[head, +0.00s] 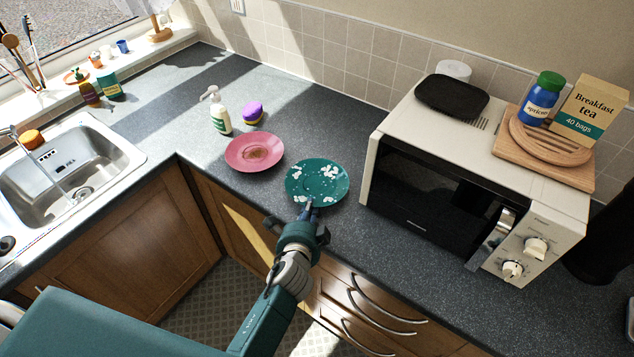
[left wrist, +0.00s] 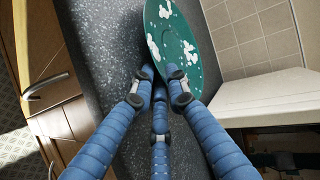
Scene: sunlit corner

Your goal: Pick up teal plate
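The teal plate (head: 318,180) with white food bits on it is on the dark counter, right of a pink plate. My left gripper (head: 308,207) is at its near rim. In the left wrist view, the blue fingers of my left gripper (left wrist: 160,74) come close together at the rim of the teal plate (left wrist: 175,40). One finger overlaps the plate's face and the others are at the rim's outer side, so the gripper looks shut on the rim. The exact contact is partly hidden by the fingers. My right gripper is not in view.
The pink plate (head: 240,153) with a brown stain is close on the left. Behind are a soap bottle (head: 219,112) and a purple-and-yellow sponge (head: 252,112). A microwave (head: 430,190) stands close on the right. The sink (head: 70,165) is at the left. The counter's front edge is near.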

